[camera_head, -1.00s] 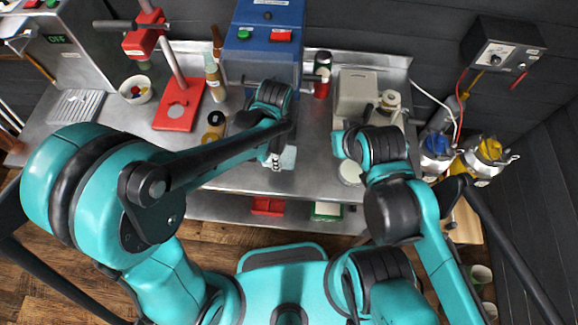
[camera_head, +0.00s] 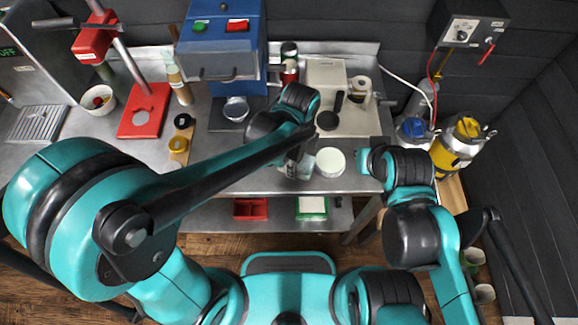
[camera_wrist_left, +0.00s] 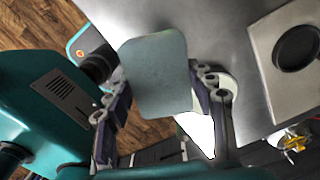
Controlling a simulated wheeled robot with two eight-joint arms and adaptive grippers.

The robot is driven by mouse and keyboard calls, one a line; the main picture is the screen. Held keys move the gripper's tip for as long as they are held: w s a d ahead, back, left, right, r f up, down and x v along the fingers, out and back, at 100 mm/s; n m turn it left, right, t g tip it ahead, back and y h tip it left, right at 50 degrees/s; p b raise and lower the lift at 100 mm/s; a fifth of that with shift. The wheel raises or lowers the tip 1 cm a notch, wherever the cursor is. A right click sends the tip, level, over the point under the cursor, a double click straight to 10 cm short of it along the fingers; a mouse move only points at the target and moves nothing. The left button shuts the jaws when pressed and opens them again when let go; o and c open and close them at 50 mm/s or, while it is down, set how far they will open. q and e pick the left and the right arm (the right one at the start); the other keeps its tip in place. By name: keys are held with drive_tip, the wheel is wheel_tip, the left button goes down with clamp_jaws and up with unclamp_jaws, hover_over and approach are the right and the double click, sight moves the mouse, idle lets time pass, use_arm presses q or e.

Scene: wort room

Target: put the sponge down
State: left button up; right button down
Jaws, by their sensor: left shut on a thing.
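The sponge (camera_wrist_left: 155,75) is a flat, pale blue-grey pad in the left wrist view. My left gripper (camera_wrist_left: 163,115) is shut on it, with one finger at each side. In the head view, the left gripper (camera_head: 293,162) is over the front part of the steel bench (camera_head: 245,183), partly hidden by its own arm. The sponge (camera_head: 305,166) shows there as a small pale patch just left of a round white-topped container (camera_head: 330,162). I cannot tell whether the sponge touches the bench.
A scale-like beige device (camera_head: 352,118) with a black pan stands behind the container. A blue machine (camera_head: 220,45), a glass dish (camera_head: 236,108) and a red stand (camera_head: 143,110) are further left. Red and green trays sit on the lower shelf.

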use_arm(q)
drive_tip(key=shift+w+a+f, duration=0.45)
drive_tip(key=shift+a+f, duration=0.05)
drive_tip(key=shift+a, duration=0.15)
drive_tip(key=shift+w+a+f, duration=0.45)
drive_tip(key=shift+a+f, duration=0.05)
drive_tip(key=shift+a, duration=0.1)
drive_tip(key=shift+f+b, duration=1)
drive_tip(key=shift+f, duration=1)
drive_tip(key=shift+f, duration=0.1)
drive_tip(key=o, duration=1.2)
